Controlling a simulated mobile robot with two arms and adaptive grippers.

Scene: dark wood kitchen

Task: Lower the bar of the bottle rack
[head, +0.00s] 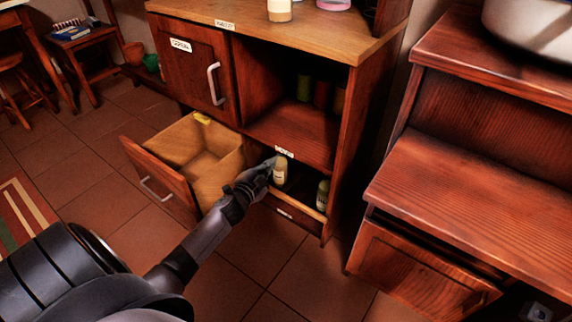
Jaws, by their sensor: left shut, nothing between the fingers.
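The bottle rack is the low compartment at the bottom right of the wooden cabinet (345,130). A light wood strip (301,208), which looks like the bar, runs along the front of the compartment below the bottles. My left gripper (267,165) is shut and empty at the left end of the compartment, close to the nearer bottle. Whether it touches the bar or bottle I cannot tell. My arm and gripper hide the strip's left end. My right gripper is out of view.
Above the rack is an open shelf with several dark jars (321,95). A wooden bench-like unit (470,185) stands at the right. Tiled floor (265,245) is clear in front of the rack.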

